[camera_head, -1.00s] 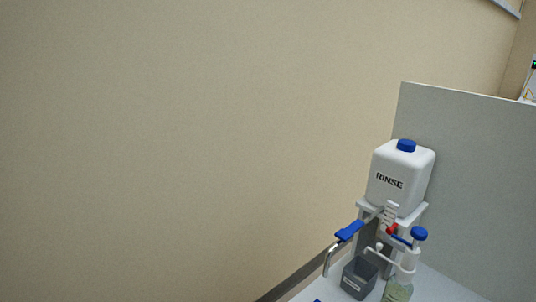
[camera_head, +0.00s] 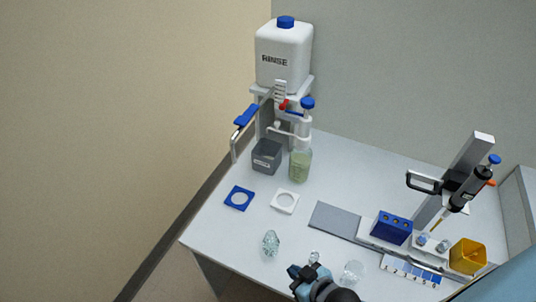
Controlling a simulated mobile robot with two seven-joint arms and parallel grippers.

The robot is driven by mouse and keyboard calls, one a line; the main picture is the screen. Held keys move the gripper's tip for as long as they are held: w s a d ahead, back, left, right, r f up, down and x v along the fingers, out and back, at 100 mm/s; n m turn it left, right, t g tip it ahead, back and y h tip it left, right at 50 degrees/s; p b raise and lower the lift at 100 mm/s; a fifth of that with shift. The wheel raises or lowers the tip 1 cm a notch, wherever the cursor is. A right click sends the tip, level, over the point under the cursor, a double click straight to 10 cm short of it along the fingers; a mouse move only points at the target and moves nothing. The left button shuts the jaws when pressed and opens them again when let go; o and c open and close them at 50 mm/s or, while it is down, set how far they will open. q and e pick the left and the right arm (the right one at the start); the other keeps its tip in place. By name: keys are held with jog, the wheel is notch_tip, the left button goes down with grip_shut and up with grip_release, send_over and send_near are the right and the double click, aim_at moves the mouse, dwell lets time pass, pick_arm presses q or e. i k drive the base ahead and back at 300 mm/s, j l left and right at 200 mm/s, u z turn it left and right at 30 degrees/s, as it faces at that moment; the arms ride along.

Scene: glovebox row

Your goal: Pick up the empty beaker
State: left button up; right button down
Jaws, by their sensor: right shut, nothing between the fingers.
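Clear glassware stands near the front of the bench. One clear glass piece (camera_head: 270,243) is on the left and a clear, round vessel (camera_head: 352,271) is on the right. A smaller clear piece (camera_head: 314,257) sits between them, partly behind my gripper. All look empty, but I cannot tell for sure which one is the beaker. My right gripper (camera_head: 303,269) is at the bottom middle, between the left and right glass pieces. It is shut and holds nothing. My left gripper is not in view.
A blue square ring (camera_head: 229,199) and a white one (camera_head: 276,205) lie behind the glassware. A rinse tank (camera_head: 285,65), grey bin (camera_head: 266,158) and green-liquid bottle (camera_head: 300,168) stand behind. A pipette stand (camera_head: 455,175), blue block (camera_head: 391,230) and yellow cup (camera_head: 467,258) are right.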

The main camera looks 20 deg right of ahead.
aim_at(354, 270)
jog(key=k+z, duration=0.15)
jog(key=z, duration=1.5)
jog(key=j, duration=0.8)
jog(key=z, duration=0.05)
